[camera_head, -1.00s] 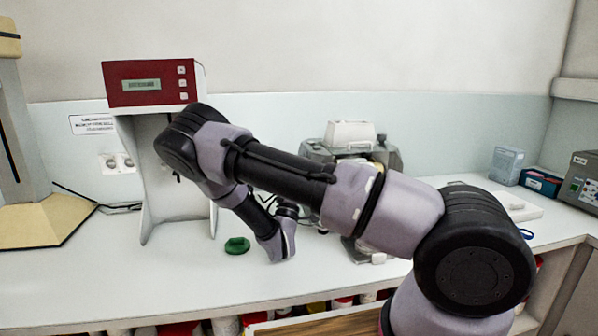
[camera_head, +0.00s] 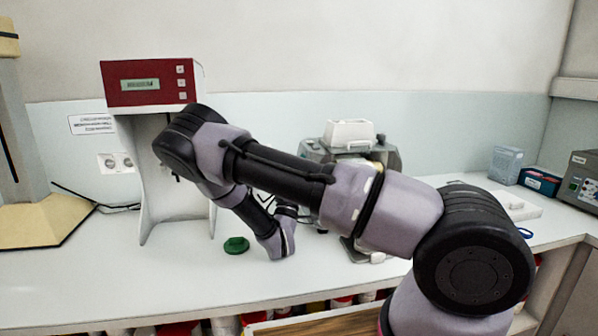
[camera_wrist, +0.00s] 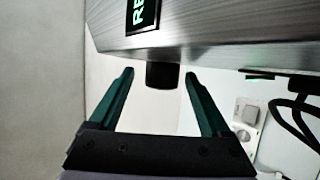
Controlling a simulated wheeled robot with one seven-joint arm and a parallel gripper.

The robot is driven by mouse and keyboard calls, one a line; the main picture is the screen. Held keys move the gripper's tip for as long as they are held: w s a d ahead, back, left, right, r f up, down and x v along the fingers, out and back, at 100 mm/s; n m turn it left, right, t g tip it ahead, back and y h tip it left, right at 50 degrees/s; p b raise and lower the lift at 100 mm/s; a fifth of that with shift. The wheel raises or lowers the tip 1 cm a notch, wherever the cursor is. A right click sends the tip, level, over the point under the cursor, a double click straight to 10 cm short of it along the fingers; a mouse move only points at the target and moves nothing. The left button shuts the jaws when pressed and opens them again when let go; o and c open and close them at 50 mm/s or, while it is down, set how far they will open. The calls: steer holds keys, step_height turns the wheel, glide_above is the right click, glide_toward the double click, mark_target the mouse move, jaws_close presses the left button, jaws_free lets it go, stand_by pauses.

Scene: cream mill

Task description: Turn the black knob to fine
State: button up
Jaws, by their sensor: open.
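In the wrist view the black knob (camera_wrist: 162,75) sticks out from the lower edge of a brushed-metal machine body (camera_wrist: 215,45) with a lit green display. My gripper (camera_wrist: 158,78) is open. Its two green fingers stand on either side of the knob in the picture, with a visible gap on each side. I cannot tell how far the fingertips are from it in depth. No fine or coarse marking is legible. In the head view my arm hides the knob and I cannot make out the gripper's fingers.
A red-fronted device (camera_head: 150,84) stands at the left. A green round object (camera_head: 236,245) lies on the white counter (camera_head: 120,280). A grey machine with a white top (camera_head: 349,133) stands behind my arm. A wall socket and black cable (camera_wrist: 290,117) are at right in the wrist view.

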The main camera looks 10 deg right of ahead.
steer(key=r, duration=0.7)
steer(key=shift+w+d+r, duration=0.1)
steer(key=shift+w+d, duration=0.05)
steer(key=shift+w, duration=0.25)
steer(key=shift+s+a+r+h, duration=0.15)
steer(key=shift+s+r, duration=0.15)
steer(key=shift+r, duration=0.2)
steer(key=shift+s+a+r+h, duration=0.15)
steer(key=shift+s+r, duration=0.15)
steer(key=shift+r, duration=0.2)
steer(key=shift+d+r, duration=0.2)
steer(key=shift+r, duration=0.1)
steer(key=shift+w, duration=0.15)
steer(key=shift+f, duration=0.1)
steer(key=shift+a, duration=0.1)
